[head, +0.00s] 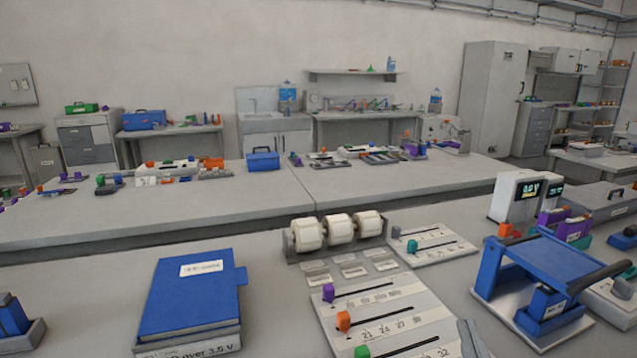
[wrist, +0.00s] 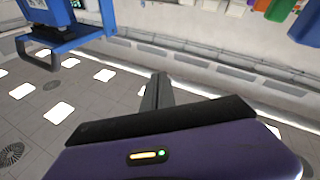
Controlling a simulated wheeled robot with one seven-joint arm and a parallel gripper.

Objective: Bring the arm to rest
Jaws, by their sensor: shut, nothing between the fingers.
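My gripper (wrist: 157,92) shows in the wrist view, with its grey fingers together and nothing between them. Its purple body with a black bar fills the bottom of that view. The fingers point out over a grey tiled floor (wrist: 85,105) with bright square patches, and they touch nothing that I can see. I cannot make out my gripper in the head view, so its place over the bench is unclear.
In the head view, the near bench (head: 270,280) carries a blue binder (head: 190,300), white rolls (head: 338,230), a slider board (head: 385,310) and a blue-framed device (head: 540,270). A blue frame (wrist: 70,35) hangs at upper left in the wrist view.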

